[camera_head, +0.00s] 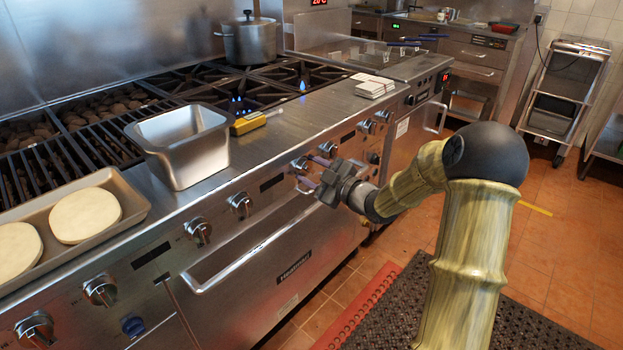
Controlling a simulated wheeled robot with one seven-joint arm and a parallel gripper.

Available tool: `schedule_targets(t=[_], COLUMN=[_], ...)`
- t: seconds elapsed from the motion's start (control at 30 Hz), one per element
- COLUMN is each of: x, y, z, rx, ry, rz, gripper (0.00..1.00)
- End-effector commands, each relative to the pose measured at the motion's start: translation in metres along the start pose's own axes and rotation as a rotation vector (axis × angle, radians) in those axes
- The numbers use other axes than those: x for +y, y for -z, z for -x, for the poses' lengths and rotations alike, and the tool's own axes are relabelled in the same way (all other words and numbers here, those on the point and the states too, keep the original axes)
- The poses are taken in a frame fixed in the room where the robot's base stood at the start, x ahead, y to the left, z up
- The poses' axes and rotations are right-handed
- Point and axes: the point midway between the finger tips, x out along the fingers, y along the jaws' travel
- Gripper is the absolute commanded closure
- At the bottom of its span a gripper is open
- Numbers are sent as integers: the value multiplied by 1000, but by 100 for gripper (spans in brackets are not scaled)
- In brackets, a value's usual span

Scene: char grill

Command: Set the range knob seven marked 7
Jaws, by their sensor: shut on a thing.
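A row of silver range knobs runs along the sloped front panel of the steel range. My gripper (308,169) reaches the panel from the right, its two fingers on either side of one knob (299,164), and is shut on it. The fingers partly cover this knob. Another silver knob (328,149) sits just to its right, close to the upper finger. A further pair to the left includes a knob (240,205), and a knob (367,126) stands farther right. The number markings are too small to read, so I cannot tell which knob is marked 7.
An oven handle (240,250) runs below the panel, near my gripper. A steel pan (182,150), a yellow-handled tool (250,122) and a tray with dough rounds (133,193) rest on top. Small blue flames burn behind. A dark floor mat (400,310) lies below.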

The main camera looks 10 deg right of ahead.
Motion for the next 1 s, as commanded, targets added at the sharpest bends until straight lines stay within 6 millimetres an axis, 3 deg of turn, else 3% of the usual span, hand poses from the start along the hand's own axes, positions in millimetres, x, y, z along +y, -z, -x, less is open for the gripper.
schedule_targets(t=[0.63, 0.67, 0.77, 1.0], x=[1, 1, 1, 0], y=[0, 0, 0, 0], z=[0, 0, 0, 0], rx=[-2, -2, -2, -1], ry=[-1, -1, -1, 0], rz=[85, 85, 85, 84], gripper=[78, 54, 34, 34])
